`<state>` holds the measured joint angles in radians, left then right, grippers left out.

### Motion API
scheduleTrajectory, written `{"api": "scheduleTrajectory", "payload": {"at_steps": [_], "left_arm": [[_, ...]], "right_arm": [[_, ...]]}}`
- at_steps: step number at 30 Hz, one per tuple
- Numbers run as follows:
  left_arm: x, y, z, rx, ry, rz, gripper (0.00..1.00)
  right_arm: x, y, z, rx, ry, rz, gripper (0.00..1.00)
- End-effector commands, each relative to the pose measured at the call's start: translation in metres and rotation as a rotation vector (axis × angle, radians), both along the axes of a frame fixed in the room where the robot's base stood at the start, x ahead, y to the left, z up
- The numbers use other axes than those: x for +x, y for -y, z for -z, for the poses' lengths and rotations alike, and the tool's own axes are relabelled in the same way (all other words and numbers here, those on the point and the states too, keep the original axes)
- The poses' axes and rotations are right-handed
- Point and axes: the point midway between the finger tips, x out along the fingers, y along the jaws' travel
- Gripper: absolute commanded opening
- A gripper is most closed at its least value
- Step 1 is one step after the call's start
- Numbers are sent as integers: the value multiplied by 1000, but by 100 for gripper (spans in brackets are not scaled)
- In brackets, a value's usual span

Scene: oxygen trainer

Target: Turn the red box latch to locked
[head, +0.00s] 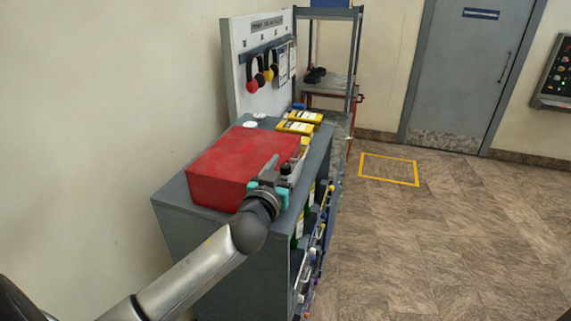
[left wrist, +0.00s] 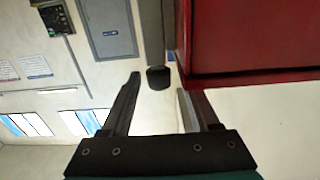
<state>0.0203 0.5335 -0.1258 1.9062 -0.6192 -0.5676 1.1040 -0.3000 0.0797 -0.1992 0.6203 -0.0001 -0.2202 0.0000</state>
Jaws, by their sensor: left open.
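The red box (head: 235,165) sits on top of the grey cabinet. My left gripper (head: 278,172) is at the box's right front side, with its fingers pointing away from me. In the left wrist view the left gripper (left wrist: 158,90) is open, its two fingers spread apart. A dark grey bar with a blunt black end (left wrist: 160,77), seemingly the latch, reaches down to the gap between the fingertips, beside the red box (left wrist: 245,40). I cannot tell whether either finger touches it. In the head view the latch is hidden or too small to make out. My right gripper is not in view.
The grey cabinet (head: 180,205) has shelves with bottles on its right side. Yellow cases (head: 298,122) lie behind the box. A board with ear defenders (head: 253,75) stands at the back, beside a rack (head: 330,80). The floor at right is clear.

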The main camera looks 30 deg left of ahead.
Motion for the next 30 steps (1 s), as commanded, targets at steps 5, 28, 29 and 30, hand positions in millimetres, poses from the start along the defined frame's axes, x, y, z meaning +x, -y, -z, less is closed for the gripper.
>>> {"api": "scheduleTrajectory", "payload": {"at_steps": [5,28,29,30], "left_arm": [[0,0,0,0,0,1,62],[0,0,0,0,0,1,0],[0,0,0,0,0,0,0],[0,0,0,0,-1,0,0]], "right_arm": [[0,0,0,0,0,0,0],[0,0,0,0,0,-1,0],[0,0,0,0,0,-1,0],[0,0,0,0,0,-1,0]]}}
